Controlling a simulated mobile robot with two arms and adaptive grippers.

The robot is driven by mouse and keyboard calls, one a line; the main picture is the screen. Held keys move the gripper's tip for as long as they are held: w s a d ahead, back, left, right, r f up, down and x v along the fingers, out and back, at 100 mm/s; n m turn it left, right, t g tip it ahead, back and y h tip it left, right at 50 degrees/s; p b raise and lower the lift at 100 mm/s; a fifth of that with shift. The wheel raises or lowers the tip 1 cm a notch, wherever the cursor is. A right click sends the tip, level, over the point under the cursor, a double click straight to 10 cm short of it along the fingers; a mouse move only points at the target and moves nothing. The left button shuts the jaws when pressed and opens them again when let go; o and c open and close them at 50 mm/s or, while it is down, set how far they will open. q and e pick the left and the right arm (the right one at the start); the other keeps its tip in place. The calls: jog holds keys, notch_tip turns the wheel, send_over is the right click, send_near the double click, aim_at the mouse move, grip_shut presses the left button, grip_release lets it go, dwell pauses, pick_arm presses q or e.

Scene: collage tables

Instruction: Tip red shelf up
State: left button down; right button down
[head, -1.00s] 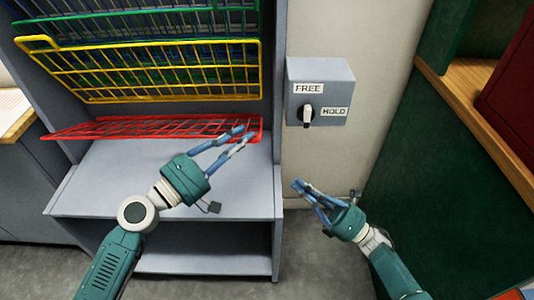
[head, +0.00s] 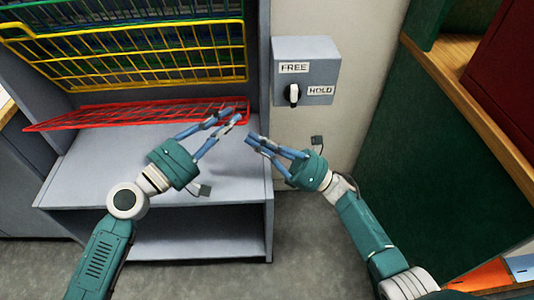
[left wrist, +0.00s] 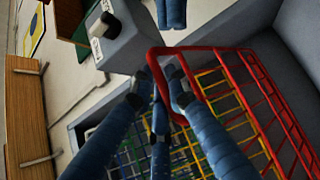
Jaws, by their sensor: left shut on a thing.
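The red shelf (head: 120,113) is a wire rack, the lowest of the coloured racks. It lies nearly flat, low in the grey cabinet. My left gripper (head: 230,115) is at its right front corner, shut on the rim. In the left wrist view the red shelf (left wrist: 222,52) has its corner between the blue fingers (left wrist: 160,88). My right gripper (head: 252,142) is just right of and below the left fingertips, apart from the shelf. Its fingertips look close together, but I cannot tell whether it is open or shut.
A yellow rack (head: 150,85) hangs tilted above the red one, with green and blue racks behind it. A grey switch box (head: 318,75), marked FREE and HOLD, is on the wall at right, its lever upright. The grey ledge (head: 100,180) below is clear.

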aim_at(245, 120)
pick_arm(q)
jog(key=shift+a, duration=0.1)
pick_arm(e)
jog(key=shift+w+a+r, duration=0.1)
jog(key=shift+w+r, duration=0.2)
jog(key=shift+r, duration=0.25)
pick_arm(q)
jog(key=shift+f, duration=0.15)
pick_arm(e)
jog(key=shift+w+r, duration=0.35)
jog(key=shift+r, duration=0.55)
pick_arm(q)
jog(key=c, duration=1.7)
grip_release()
jog(key=shift+o, duration=0.2)
jog(key=shift+s, duration=0.1)
pick_arm(e)
jog(key=shift+a, duration=0.1)
